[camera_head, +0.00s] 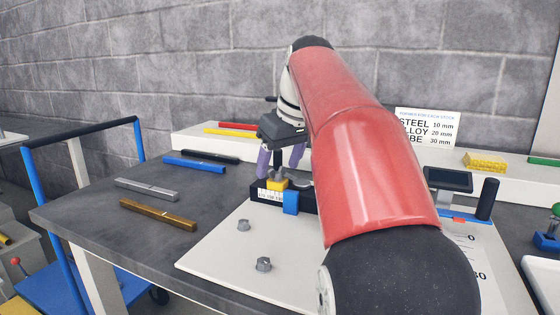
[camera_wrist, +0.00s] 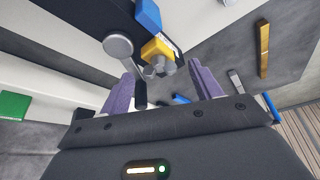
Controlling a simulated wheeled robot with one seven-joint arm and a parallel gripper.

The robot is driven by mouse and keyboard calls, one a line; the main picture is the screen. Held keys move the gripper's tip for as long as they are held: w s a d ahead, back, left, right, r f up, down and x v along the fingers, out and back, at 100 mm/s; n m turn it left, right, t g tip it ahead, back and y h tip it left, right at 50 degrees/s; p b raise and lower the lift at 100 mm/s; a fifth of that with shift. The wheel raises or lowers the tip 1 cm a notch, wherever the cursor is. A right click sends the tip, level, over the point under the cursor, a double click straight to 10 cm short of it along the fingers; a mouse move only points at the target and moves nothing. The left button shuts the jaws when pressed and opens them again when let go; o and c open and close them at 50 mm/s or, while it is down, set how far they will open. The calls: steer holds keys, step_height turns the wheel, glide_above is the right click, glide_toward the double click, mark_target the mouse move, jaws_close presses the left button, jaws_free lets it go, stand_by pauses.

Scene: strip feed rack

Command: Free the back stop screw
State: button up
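My gripper (camera_head: 279,168) is open, its two purple fingers pointing down over a dark stop fixture at the back of the white plate. The fixture carries a yellow block (camera_head: 277,184), a blue block (camera_head: 291,203) and a white scale label (camera_head: 270,196). In the wrist view the fingers stand apart (camera_wrist: 162,76). The yellow block (camera_wrist: 156,48) shows just beyond the fingertips, with grey screw-like parts (camera_wrist: 158,69) against it. A lever with a black handle (camera_wrist: 140,94) runs from a round grey disc (camera_wrist: 118,45) and lies between the fingers. I cannot tell which part is the back stop screw.
Grey bolts (camera_head: 263,264) stand on the white plate (camera_head: 215,262). Coloured bars, such as a brass one (camera_head: 158,214), lie on the dark table at left. A white ledge with a size sign (camera_head: 428,127) runs behind. My red arm hides much of the right side.

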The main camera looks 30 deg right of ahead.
steer(key=v, duration=0.7)
steer(key=shift+s+r, duration=0.2)
steer(key=shift+r, duration=0.15)
stand_by(0.5)
